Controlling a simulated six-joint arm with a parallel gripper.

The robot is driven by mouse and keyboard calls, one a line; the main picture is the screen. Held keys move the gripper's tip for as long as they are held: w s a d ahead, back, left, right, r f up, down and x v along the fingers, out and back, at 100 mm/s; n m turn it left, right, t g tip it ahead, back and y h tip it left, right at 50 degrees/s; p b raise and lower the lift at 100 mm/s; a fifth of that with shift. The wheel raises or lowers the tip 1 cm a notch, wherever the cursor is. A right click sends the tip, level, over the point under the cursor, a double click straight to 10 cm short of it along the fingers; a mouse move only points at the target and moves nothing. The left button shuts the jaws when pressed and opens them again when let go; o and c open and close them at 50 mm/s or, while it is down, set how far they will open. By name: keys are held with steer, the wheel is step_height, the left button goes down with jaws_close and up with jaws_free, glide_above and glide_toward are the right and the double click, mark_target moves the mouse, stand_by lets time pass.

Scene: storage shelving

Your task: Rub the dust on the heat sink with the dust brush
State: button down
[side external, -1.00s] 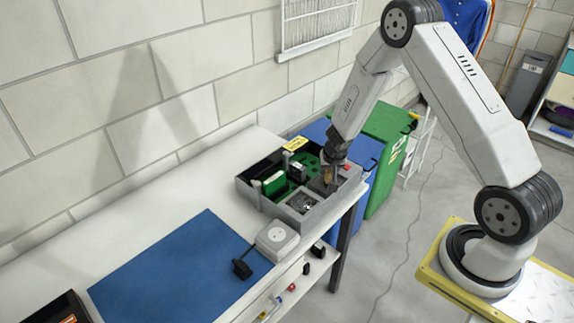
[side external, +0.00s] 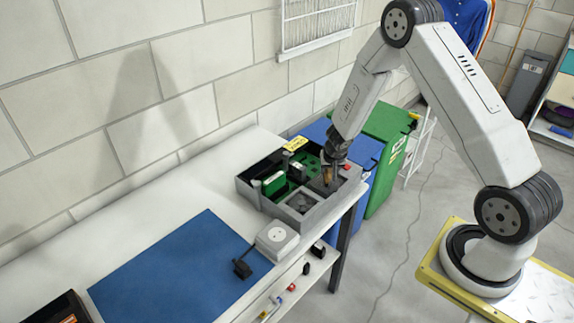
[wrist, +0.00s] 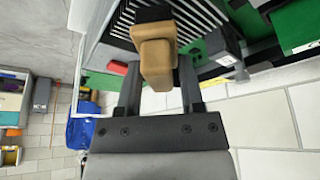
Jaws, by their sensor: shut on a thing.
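My gripper (side external: 330,172) is shut on the dust brush (wrist: 158,62), a tan wooden-handled piece with a dark end, and reaches down into an open grey case (side external: 330,203). In the wrist view the brush sits between the two fingers, its dark end over the black fins of the heat sink (wrist: 203,18). I cannot tell whether the bristles touch the fins. In the side view the heat sink is mostly hidden by the gripper and too small to make out. No dust can be made out clearly.
The case holds green boards (side external: 273,183) and stands at the table's right end. A white box (side external: 277,238) with a black plug is in front of it. A blue mat (side external: 180,268) lies left. Blue and green bins (side external: 385,150) stand beyond the table.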

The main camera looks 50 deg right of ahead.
steer(key=d, duration=0.2)
steer(key=shift+d, duration=0.3)
steer(key=shift+r, duration=0.15)
step_height(320, 180, up, 8)
stand_by(0.4)
steer(key=shift+a, duration=0.15)
stand_by(0.3)
